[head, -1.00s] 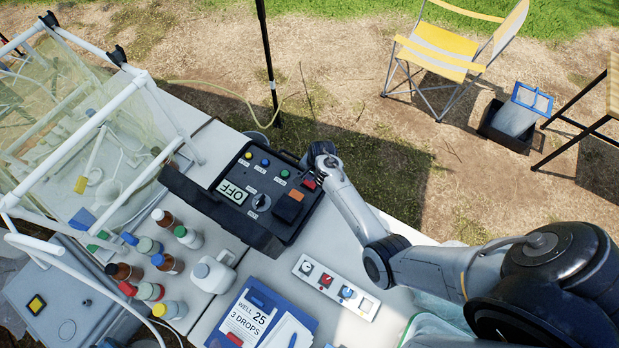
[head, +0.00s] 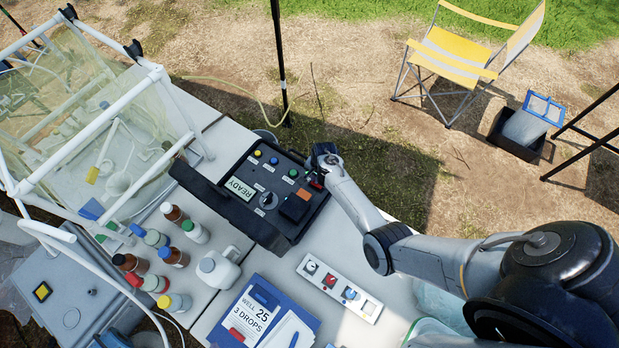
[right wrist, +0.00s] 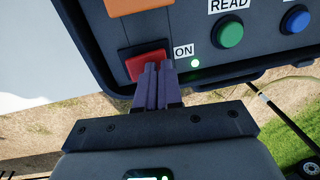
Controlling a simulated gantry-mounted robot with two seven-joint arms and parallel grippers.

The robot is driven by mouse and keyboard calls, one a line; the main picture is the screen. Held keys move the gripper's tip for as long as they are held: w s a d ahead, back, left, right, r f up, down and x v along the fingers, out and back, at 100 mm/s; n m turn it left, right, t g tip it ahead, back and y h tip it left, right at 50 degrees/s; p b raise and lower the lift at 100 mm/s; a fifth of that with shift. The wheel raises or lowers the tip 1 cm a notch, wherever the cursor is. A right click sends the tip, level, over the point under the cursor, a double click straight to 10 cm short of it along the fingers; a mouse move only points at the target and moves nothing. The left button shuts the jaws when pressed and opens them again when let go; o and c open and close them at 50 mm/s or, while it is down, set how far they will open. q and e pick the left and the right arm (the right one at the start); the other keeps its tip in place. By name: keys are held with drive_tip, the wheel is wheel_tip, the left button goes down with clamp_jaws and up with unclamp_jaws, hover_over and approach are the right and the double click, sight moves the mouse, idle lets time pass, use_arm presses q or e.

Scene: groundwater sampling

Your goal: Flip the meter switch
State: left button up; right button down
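The red meter switch (head: 317,182) is at the panel's right edge. In the right wrist view the red switch (right wrist: 146,64) sits beside the ON label, and a small green light (right wrist: 195,63) glows there. My right gripper (right wrist: 157,68) has its two fingers together, empty, with the tips at the switch's lower right part; they seem to touch it. In the head view my right gripper (head: 322,160) is over that edge. My left gripper is not in view.
A framed clear enclosure (head: 85,130) is at left. Open ground lies beyond the table.

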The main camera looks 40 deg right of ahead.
drive_tip(key=shift+s+f, duration=0.25)
drive_tip(key=shift+f, duration=0.05)
drive_tip(key=shift+s, duration=0.1)
drive_tip(key=shift+s+d+r+p, duration=0.15)
drive_tip(key=shift+s+p, duration=0.25)
drive_tip(key=shift+p, duration=0.25)
drive_tip(key=shift+s, duration=0.35)
